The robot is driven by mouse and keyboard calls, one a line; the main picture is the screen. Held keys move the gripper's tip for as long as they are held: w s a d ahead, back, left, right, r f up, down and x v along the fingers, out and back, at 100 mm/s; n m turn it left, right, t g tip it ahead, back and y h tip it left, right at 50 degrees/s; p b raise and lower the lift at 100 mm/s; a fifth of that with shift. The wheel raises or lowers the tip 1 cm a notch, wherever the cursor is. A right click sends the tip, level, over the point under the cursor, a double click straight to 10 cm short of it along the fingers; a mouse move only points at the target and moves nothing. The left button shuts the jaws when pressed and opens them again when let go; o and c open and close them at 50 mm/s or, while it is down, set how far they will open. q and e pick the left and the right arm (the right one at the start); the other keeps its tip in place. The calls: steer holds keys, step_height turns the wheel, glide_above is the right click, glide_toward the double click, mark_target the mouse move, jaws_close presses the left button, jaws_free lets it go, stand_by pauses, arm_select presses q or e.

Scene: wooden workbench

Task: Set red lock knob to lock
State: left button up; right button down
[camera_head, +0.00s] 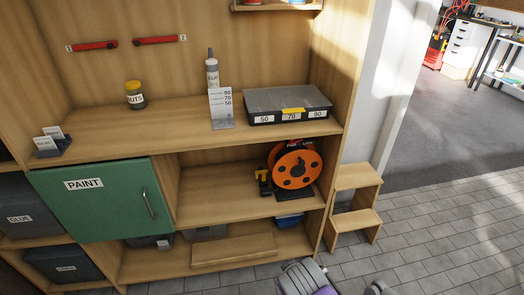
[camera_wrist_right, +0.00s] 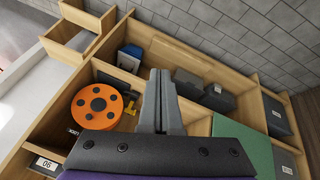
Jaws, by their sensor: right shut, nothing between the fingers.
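An orange cable reel (camera_head: 297,168) stands on the middle shelf at the right end of the bench unit. Small FREE and LOCK lettering shows at its top edge; the red lock knob there is too small for me to tell its setting. In the right wrist view, the orange reel (camera_wrist_right: 97,108) lies left of my right gripper (camera_wrist_right: 160,75), with part of a label beside it. The gripper's grey fingers are together and empty, apart from the reel. My left gripper is in neither view.
A black box (camera_head: 288,118) with number labels sits on the worktop above the reel. A yellow part (camera_head: 262,176) is left of the reel. A green PAINT door (camera_head: 105,205) is at left. A wooden step stool (camera_head: 357,177) stands right of the unit, with open floor beyond.

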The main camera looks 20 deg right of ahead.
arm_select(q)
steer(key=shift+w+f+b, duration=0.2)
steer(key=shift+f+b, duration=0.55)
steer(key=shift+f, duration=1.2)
arm_select(e)
steer(key=w+d+r+n+t+h, duration=0.2)
steer(key=w+d+h, duration=0.1)
steer(key=w, duration=1)
steer(key=w+d+r+n+t+h, duration=0.3)
steer(key=w+d+h, duration=0.1)
steer(key=w, duration=0.9)
steer(key=w+d+r+n+t+h, duration=0.2)
steer(key=w+d+r+n+h, duration=0.1)
steer(key=w, duration=1.1)
steer(key=shift+d+r+t, duration=0.25)
steer(key=shift+d+t, duration=0.05)
steer(key=shift+d, duration=0.4)
steer(key=shift+w+d, duration=0.1)
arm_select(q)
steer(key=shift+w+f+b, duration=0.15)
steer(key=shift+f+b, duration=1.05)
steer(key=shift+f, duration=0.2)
arm_select(e)
steer(key=w+d, duration=0.3)
steer(key=d, duration=0.5)
steer(key=shift+d, duration=0.35)
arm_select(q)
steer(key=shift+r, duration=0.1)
